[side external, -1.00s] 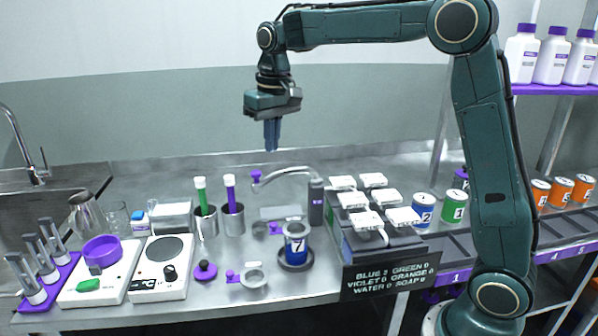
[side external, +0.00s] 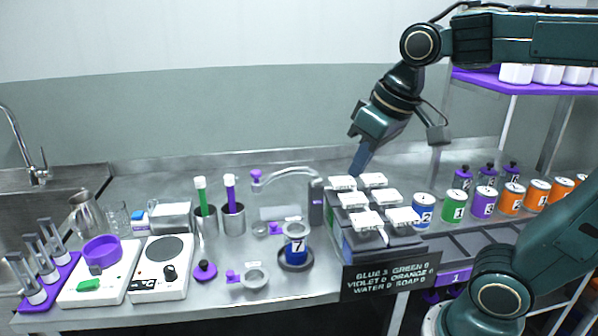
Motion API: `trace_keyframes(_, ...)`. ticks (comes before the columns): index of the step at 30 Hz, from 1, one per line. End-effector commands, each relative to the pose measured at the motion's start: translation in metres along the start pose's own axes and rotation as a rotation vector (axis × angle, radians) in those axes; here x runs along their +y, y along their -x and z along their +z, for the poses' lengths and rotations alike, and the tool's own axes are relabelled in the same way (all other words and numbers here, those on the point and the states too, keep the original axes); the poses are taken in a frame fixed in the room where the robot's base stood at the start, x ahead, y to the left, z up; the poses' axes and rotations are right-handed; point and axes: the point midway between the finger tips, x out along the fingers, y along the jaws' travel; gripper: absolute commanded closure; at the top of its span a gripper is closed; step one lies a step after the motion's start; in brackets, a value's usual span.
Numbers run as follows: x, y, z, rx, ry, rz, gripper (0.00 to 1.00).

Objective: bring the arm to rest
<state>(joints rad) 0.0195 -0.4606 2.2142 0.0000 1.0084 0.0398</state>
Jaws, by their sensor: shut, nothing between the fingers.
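My gripper (side external: 361,160) is shut and empty. It points down and a little to the left, tilted, above the back of the dark block with white-lidded compartments (side external: 385,230). Its fingertips show close to the back-left white lid (side external: 342,183); I cannot tell whether they are in front of it, behind it or above it. My arm reaches in from the right side of the picture.
A blue can marked 7 (side external: 296,250) stands on a round dark base. A curved tap (side external: 285,172) is left of the block. Cans (side external: 453,206) line the right rack. A purple shelf (side external: 480,80) with white bottles is upper right. Cylinders, scale and hotplate (side external: 158,268) fill the left.

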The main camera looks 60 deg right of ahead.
Motion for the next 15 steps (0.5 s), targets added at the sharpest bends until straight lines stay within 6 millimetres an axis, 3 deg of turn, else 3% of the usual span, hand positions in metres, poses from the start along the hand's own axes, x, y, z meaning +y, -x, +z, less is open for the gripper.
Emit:
trace_keyframes(7, 0.000, -0.005, 0.053, 0.071, 0.036, -0.007, 1.00)
trace_keyframes(15, 0.000, -0.012, 0.080, 0.111, 0.056, -0.010, 1.00)
